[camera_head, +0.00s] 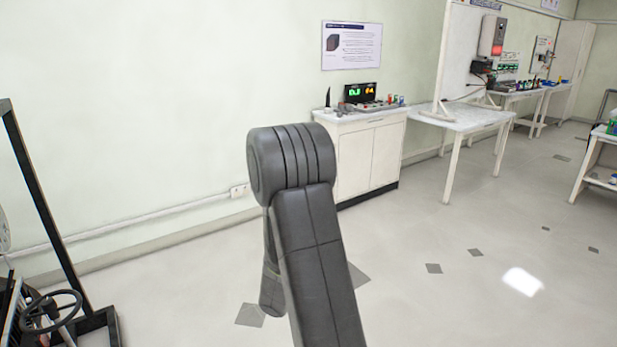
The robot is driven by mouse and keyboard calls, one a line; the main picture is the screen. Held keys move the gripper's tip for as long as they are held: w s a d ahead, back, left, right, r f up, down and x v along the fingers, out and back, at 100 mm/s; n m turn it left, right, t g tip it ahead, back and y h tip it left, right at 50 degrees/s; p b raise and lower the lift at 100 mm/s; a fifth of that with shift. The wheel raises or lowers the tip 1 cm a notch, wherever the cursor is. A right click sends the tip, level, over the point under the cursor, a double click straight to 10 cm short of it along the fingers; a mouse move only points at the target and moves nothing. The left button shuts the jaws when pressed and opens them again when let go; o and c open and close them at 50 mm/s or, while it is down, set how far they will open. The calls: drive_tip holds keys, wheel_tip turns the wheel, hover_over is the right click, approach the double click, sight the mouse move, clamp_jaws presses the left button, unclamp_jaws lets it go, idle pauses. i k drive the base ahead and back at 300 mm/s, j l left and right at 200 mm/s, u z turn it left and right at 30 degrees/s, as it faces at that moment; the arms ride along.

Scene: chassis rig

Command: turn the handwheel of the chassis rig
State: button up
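The handwheel (51,312) is a dark ring with spokes at the lower left edge of the head view. It sits low on the chassis rig, whose black frame (45,205) rises along the left edge and is cut off by the picture. My arm stands in the middle of the view, well to the right of the handwheel and apart from it. My gripper does not show in this view.
A white cabinet (368,158) with a lit display (361,92) stands against the back wall. White tables (462,117) run to the right of it. A shelf unit (600,160) stands at the right edge. The floor between is clear.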

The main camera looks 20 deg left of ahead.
sight(49, 306)
drive_tip(key=i+j+u, duration=0.2)
drive_tip(key=i+u, duration=0.2)
drive_tip(key=i+j+u, duration=0.15)
drive_tip(key=i+u, duration=0.15)
drive_tip(key=u, duration=0.15)
drive_tip(key=i+u, duration=0.4)
drive_tip(key=i+l+u, duration=0.15)
drive_tip(key=i+u, duration=0.15)
drive_tip(key=u, duration=0.15)
drive_tip(key=i+j+u, duration=0.1)
drive_tip(key=i+u, duration=0.2)
drive_tip(key=u, duration=0.15)
drive_tip(key=i+u, duration=0.25)
drive_tip(key=u, duration=0.15)
drive_tip(key=i+l+u, duration=0.15)
drive_tip(key=i+u, duration=0.15)
drive_tip(key=u, duration=0.15)
drive_tip(key=i+l+u, duration=0.2)
drive_tip(key=u, duration=0.2)
drive_tip(key=i+u, duration=0.25)
drive_tip(key=u, duration=0.15)
drive_tip(key=i+l+u, duration=0.1)
drive_tip(key=i+u, duration=0.15)
drive_tip(key=u, duration=0.15)
